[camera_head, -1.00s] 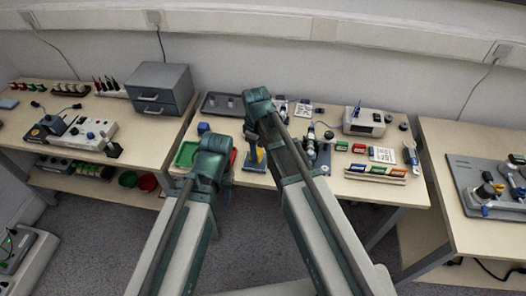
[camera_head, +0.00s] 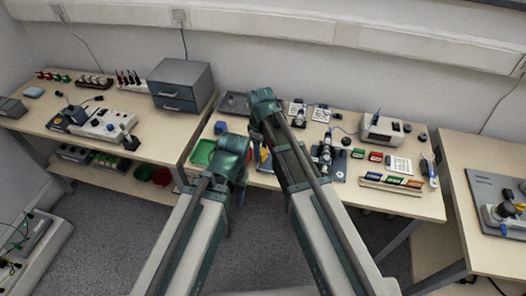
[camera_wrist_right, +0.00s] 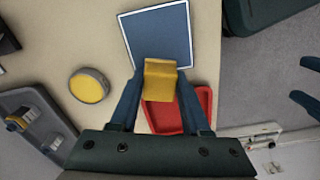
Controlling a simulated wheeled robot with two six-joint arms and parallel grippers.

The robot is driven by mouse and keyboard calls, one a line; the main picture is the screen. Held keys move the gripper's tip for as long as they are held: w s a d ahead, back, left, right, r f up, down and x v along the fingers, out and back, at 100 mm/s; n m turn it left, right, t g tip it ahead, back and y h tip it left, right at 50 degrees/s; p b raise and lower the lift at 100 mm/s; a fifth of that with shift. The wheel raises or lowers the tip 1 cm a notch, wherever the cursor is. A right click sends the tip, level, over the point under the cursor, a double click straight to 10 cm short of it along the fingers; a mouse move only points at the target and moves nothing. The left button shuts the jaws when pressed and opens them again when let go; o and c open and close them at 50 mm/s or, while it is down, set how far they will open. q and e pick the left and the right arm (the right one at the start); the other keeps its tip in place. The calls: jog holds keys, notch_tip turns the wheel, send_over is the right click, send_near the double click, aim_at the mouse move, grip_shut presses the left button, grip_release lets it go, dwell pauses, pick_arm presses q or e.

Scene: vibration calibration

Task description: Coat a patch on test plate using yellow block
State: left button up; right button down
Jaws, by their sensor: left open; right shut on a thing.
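The yellow block (camera_wrist_right: 161,80) is between the fingers of my right gripper (camera_wrist_right: 158,88), which is shut on it. In the right wrist view the block overlaps the near part of a blue plate with a white border (camera_wrist_right: 158,32), which looks like the test plate. I cannot tell whether they touch. In the head view my right forearm mostly hides this area. My left gripper (camera_head: 232,190) is low in front of the table; its open, empty dark fingers show at the right edge of the right wrist view (camera_wrist_right: 308,82).
A red tray (camera_wrist_right: 176,112) lies beside the plate, below the block in the right wrist view. A round yellow-topped item (camera_wrist_right: 89,86) stands to the left. A green tray (camera_head: 203,152) is at the table's left end. Instruments and coloured blocks fill the table's right side.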

jog(key=shift+s+d, duration=0.1)
jog(key=shift+d, duration=0.05)
jog(key=shift+s+d, duration=0.25)
jog(key=shift+d, duration=0.65)
jog(key=shift+s+d, duration=0.25)
jog(key=shift+d, duration=0.65)
jog(key=shift+d, duration=0.1)
jog(key=shift+s+d, duration=0.35)
jog(key=shift+d, duration=0.55)
jog(key=shift+s+d, duration=0.3)
jog(key=shift+d, duration=0.55)
jog(key=shift+s+a, duration=0.15)
jog(key=shift+s, duration=0.45)
jog(key=shift+a, duration=0.1)
jog(key=shift+a, duration=0.1)
jog(key=shift+w+a, duration=0.3)
jog(key=shift+a, duration=0.6)
jog(key=shift+w+a, duration=0.3)
jog(key=shift+a, duration=0.6)
